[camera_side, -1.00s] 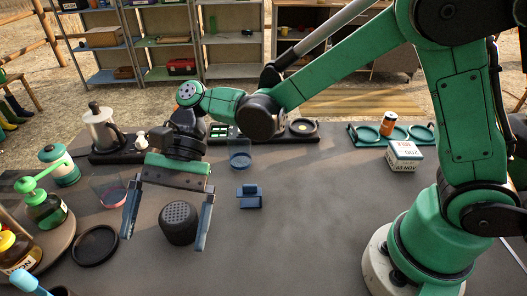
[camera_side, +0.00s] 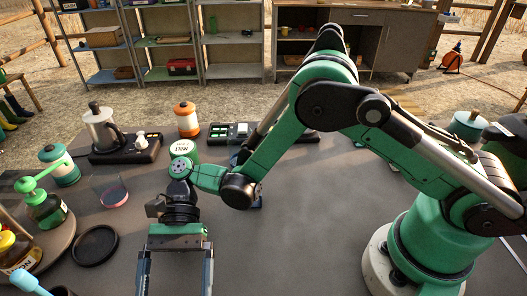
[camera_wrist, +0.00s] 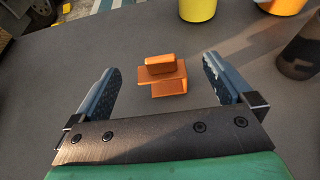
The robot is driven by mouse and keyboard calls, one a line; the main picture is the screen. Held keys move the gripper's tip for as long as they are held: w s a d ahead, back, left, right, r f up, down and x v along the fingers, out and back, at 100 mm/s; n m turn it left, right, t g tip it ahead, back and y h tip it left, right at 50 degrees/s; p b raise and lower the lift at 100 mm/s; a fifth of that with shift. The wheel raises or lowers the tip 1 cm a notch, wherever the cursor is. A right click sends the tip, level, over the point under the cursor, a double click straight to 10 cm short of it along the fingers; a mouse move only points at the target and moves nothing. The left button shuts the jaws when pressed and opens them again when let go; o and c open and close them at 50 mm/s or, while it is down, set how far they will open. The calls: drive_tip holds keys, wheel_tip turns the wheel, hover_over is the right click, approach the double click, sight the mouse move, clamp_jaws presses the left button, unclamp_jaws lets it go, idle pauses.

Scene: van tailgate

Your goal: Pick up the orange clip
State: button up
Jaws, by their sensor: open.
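The orange clip (camera_wrist: 168,88) lies on the dark grey table in the wrist view, a stepped block with a raised bar across it. I cannot make it out in the side view. My gripper (camera_wrist: 162,68) is open, with one blue-grey finger on each side of the clip in the picture. I see no finger touching it; how high the fingers are above the table is hard to tell. In the side view my gripper (camera_side: 175,280) points down at the front of the table, its fingers running to the bottom edge.
The wrist view shows a yellow cup (camera_wrist: 198,9) beyond the clip and a dark brown cup (camera_wrist: 300,52) at right. In the side view a glass (camera_side: 110,191), a black dish (camera_side: 96,246) and a green pump bottle (camera_side: 46,207) stand left. A white tin (camera_side: 184,150) is behind my wrist.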

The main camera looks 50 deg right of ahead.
drive_tip(key=x, duration=0.4)
drive_tip(key=shift+s+a+f, duration=0.1)
drive_tip(key=shift+s+a, duration=0.1)
drive_tip(key=c, duration=1.3)
